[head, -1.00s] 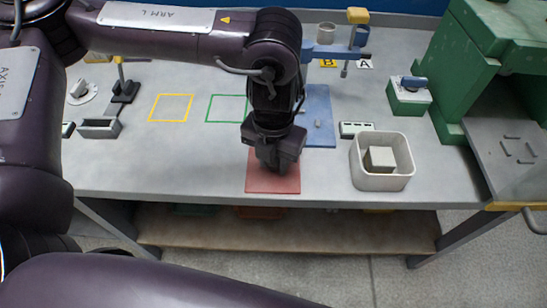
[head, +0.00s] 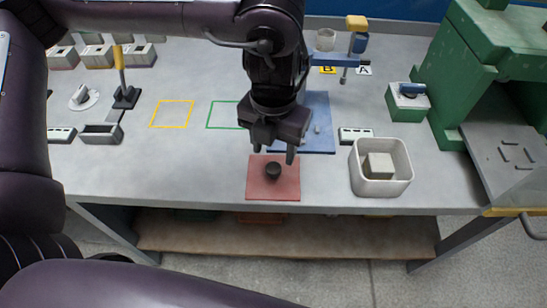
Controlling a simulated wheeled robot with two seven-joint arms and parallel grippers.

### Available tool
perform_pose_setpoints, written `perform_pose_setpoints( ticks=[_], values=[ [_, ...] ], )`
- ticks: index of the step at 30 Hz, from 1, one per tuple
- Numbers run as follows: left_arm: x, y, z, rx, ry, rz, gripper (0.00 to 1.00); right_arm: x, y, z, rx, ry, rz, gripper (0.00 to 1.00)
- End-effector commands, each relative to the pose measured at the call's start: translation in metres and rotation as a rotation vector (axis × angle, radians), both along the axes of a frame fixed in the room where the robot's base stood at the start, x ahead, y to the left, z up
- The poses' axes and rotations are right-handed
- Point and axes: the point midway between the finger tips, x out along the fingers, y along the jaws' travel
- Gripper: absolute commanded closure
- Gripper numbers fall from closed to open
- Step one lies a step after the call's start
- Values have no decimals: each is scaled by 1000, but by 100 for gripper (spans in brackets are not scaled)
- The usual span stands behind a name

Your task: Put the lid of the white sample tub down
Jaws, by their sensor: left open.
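A small dark round piece (head: 272,170), which looks like the lid, lies on the red mat (head: 260,189) near the front edge of the bench. My left gripper (head: 273,152) is open and empty just above and behind it, pointing down, with its fingers apart from the piece. A small whitish tub (head: 325,39) stands at the back by the blue stand. I cannot tell for certain that it is the sample tub. My right gripper is not in view.
A white open bin (head: 381,187) with a pale block (head: 377,165) inside stands right of the mat. A blue mat (head: 318,105) lies behind the gripper. A green machine (head: 440,75) borders the right. The bench left of the red mat is clear.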

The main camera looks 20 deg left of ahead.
Motion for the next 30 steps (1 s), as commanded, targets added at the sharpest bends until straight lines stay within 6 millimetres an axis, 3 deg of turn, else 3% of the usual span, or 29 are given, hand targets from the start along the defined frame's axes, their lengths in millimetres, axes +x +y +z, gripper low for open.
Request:
perform_pose_setpoints(
  ticks=[3,9,30],
  values=[
    [1,0,27,1,-5,-1,49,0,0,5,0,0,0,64],
    [0,0,50,1,0,-1,49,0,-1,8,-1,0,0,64],
    [0,0,54,0,1,-1,49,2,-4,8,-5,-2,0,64]
  ],
)
